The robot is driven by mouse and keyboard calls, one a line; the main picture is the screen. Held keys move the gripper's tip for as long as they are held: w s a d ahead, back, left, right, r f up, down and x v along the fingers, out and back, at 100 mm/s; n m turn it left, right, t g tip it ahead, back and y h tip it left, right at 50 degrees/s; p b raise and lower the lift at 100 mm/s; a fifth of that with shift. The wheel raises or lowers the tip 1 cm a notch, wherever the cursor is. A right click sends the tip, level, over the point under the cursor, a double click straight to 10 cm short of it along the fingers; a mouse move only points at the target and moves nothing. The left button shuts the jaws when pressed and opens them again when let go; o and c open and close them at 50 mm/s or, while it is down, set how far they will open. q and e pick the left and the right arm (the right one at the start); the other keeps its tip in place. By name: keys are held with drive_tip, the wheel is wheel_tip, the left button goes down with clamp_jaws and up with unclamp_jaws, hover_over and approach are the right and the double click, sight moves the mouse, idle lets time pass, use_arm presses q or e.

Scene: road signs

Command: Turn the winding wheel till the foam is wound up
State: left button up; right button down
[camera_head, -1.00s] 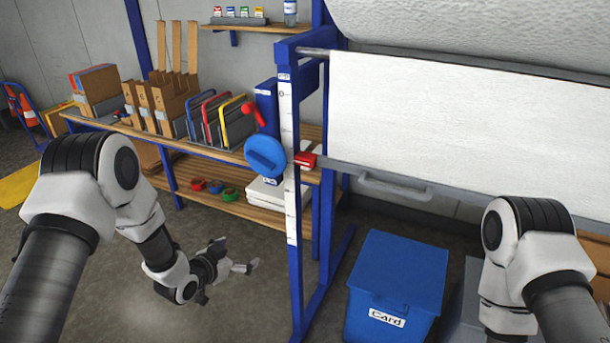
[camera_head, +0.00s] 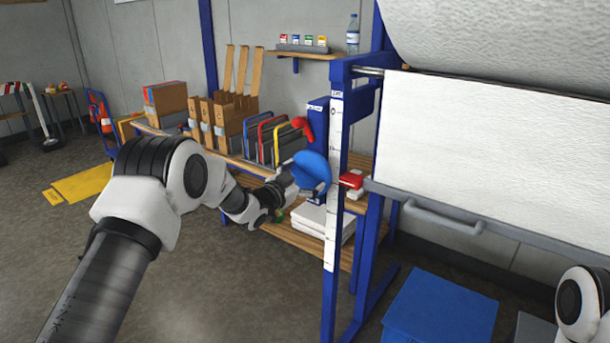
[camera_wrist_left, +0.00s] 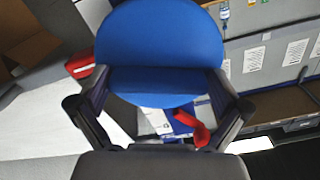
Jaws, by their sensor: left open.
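The blue winding wheel (camera_head: 311,171) is on the left post of the blue frame, with its red crank knob (camera_head: 303,130) above it. White foam (camera_head: 490,140) hangs as a wide sheet below a thick roll (camera_head: 500,35). My left gripper (camera_head: 289,190) is at the wheel's left side. In the left wrist view my open left gripper (camera_wrist_left: 157,88) has one finger on each side of the wheel (camera_wrist_left: 160,45); contact is unclear. The red knob (camera_wrist_left: 192,126) shows below the wheel there. My right gripper is out of view.
A red block (camera_head: 352,180) sits right of the post with the scale. A shelf with folders (camera_head: 278,143) and cardboard boxes (camera_head: 225,120) stands behind the wheel. A blue bin (camera_head: 440,308) is on the floor at lower right.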

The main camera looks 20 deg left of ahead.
use_arm(q)
drive_tip(key=shift+s, duration=0.1)
drive_tip(key=c, duration=0.8)
drive_tip(key=m+b, duration=0.3)
drive_tip(key=shift+d+f, duration=0.1)
drive_tip(key=shift+f, duration=0.1)
drive_tip(key=m+b, duration=0.9)
drive_tip(key=b, duration=0.1)
drive_tip(key=shift+f, duration=0.15)
drive_tip(key=m+b, duration=0.9)
drive_tip(key=b, duration=0.1)
drive_tip(key=shift+m+b, duration=1)
drive_tip(key=shift+b, duration=0.15)
drive_tip(key=shift+r+m+b, duration=0.2)
drive_tip(key=shift+m+b, duration=0.2)
drive_tip(key=shift+m, duration=0.1)
drive_tip(key=shift+r, duration=0.1)
